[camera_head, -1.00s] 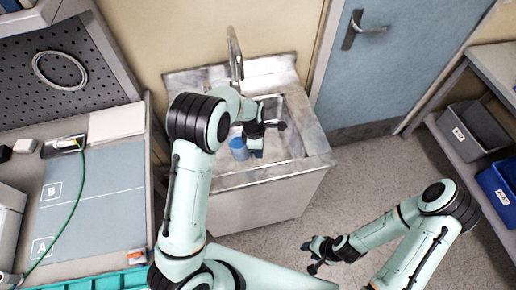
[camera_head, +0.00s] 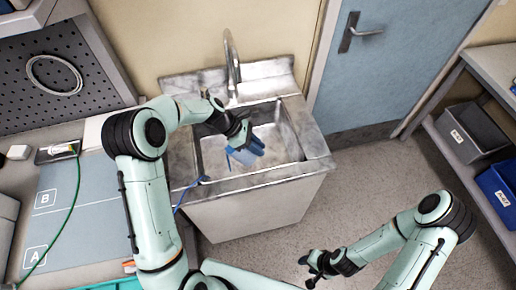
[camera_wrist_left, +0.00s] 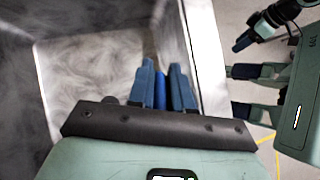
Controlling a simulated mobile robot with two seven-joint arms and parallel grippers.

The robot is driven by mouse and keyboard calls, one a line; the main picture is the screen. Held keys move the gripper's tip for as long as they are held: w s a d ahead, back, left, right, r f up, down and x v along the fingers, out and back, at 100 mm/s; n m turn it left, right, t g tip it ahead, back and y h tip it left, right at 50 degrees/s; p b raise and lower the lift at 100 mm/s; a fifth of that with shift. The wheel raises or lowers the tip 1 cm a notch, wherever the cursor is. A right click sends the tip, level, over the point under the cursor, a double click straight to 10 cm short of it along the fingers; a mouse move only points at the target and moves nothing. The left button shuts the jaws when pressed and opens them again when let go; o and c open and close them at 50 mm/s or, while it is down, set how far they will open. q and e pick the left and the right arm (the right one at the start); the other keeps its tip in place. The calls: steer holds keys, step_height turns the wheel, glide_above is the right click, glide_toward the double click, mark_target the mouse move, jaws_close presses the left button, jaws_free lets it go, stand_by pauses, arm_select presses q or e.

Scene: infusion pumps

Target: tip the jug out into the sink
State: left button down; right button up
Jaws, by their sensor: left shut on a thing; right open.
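The sink (camera_head: 206,150) is a metal basin against the back wall, with a tall faucet (camera_head: 232,68) behind it. My left gripper (camera_head: 250,146) is over the basin, shut on the blue jug (camera_head: 238,156). The jug looks tilted, with much of it hidden by the gripper. In the left wrist view, a narrow blue part of the jug (camera_wrist_left: 160,90) shows between the fingers of my left gripper (camera_wrist_left: 164,88). The jug's mouth and any liquid cannot be made out. My right gripper (camera_head: 313,268) is open and empty, above the floor in front of the sink.
A worktop with a mat (camera_head: 85,200) and green cable is at left. A blue door (camera_head: 375,80) and shelf bins (camera_head: 472,128) are at right. Floor between is clear.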

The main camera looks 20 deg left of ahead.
arm_select(q)
steer(key=shift+a+r+h+b, duration=0.2)
steer(key=shift+r+h+b, duration=0.2)
steer(key=shift+h+b, duration=0.35)
steer(key=shift+s+a+r+h, duration=0.1)
steer(key=shift+a+r+h, duration=0.35)
steer(key=shift+r+h, duration=0.25)
steer(key=shift+a+r+t+h, duration=0.3)
steer(key=shift+a+h, duration=0.1)
steer(key=shift+h, duration=0.35)
steer(key=shift+a+r+h+p, duration=0.6)
steer(key=shift+r+h, duration=0.1)
steer(key=shift+h, duration=0.4)
steer(key=shift+s+a+r+t+h+p, duration=0.1)
steer(key=shift+a+r+h+p, duration=0.3)
steer(key=shift+a+h, duration=0.35)
steer(key=shift+s+a+r+t+h+p, duration=0.1)
steer(key=shift+a+r+h+p, duration=0.25)
steer(key=shift+a+h, duration=0.4)
steer(key=shift+s+a+r+t+h+p, duration=0.1)
steer(key=shift+a+r+h+p, duration=0.4)
steer(key=shift+h, duration=0.4)
arm_select(e)
steer(key=shift+w+r, duration=1.1)
steer(key=shift+w, duration=0.25)
arm_select(q)
steer(key=shift+a+f, duration=0.1)
steer(key=shift+f, duration=0.05)
